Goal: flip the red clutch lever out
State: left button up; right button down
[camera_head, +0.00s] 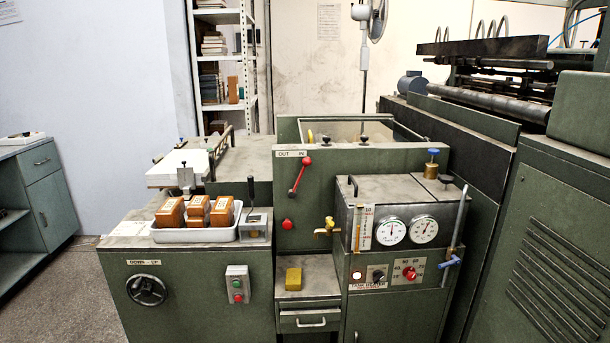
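The red clutch lever (299,176) is on the upright green panel in the middle of the view. It has a round red knob at its upper end, which leans to the right, under the "IN" side of the white OUT / IN label (292,153). Nothing covers the lever. Neither of my grippers shows in this view.
A white tray (196,237) with orange-brown blocks stands on the lower green cabinet at left. A tank heater box with two gauges (390,231) and a brass valve (327,227) stands at right. Below are a red knob (287,224) and a yellow block (294,278).

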aim_at(306, 161)
jog(key=u, duration=0.35)
jog(key=i, duration=1.7)
jog(key=u, duration=0.1)
